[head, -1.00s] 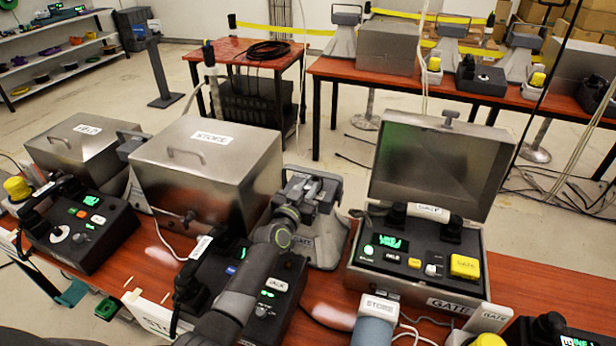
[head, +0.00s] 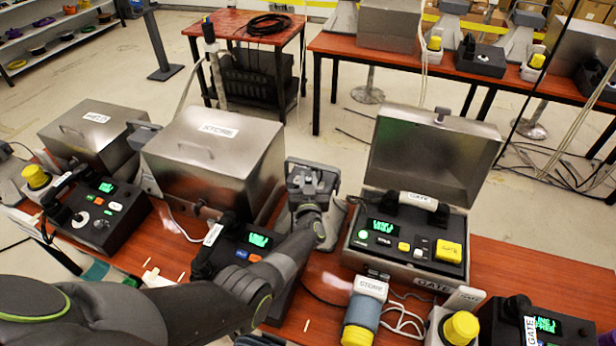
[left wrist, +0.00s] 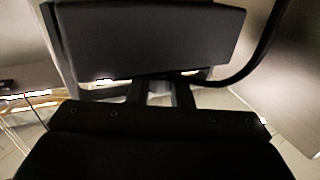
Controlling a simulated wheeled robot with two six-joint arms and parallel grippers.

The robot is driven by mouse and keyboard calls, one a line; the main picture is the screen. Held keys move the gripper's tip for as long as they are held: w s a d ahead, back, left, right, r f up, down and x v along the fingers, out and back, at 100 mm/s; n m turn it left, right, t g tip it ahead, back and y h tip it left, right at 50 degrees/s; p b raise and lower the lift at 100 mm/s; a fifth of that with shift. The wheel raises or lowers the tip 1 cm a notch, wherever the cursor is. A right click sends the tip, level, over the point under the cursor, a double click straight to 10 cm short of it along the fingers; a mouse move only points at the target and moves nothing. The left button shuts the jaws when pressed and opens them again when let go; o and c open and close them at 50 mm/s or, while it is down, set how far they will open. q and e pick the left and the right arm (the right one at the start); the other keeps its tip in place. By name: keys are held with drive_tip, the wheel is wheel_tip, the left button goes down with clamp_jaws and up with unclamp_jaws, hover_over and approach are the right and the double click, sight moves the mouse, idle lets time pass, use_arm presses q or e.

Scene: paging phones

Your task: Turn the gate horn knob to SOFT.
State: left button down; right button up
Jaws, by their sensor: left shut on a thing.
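The gate horn (head: 334,218) is a grey horn on a stand between the STORE box and the open GATE box, largely hidden behind my left arm. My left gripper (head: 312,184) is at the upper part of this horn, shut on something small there. In the left wrist view, a dark grey block (left wrist: 150,40) fills the top, and the fingers (left wrist: 165,93) meet close below it. The gate horn knob is hidden by the gripper, so its setting and markings cannot be read. My right gripper is not in view.
The GATE case (head: 400,268) stands open just right of the horn, with a handset and a yellow button inside. The STORE box (head: 215,150) is close on the left. A blue-grey STORE-labelled cylinder (head: 362,318) with a yellow end is in front, with cables beside it.

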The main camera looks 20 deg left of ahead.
use_arm(q)
drive_tip(key=shift+n+g+y+b, duration=0.85)
drive_tip(key=shift+n+y, duration=0.45)
drive_tip(key=shift+y, duration=0.5)
drive_tip(key=shift+d, duration=0.1)
drive_tip(key=c, duration=1.4)
unclamp_jaws()
drive_tip(key=shift+o, duration=0.2)
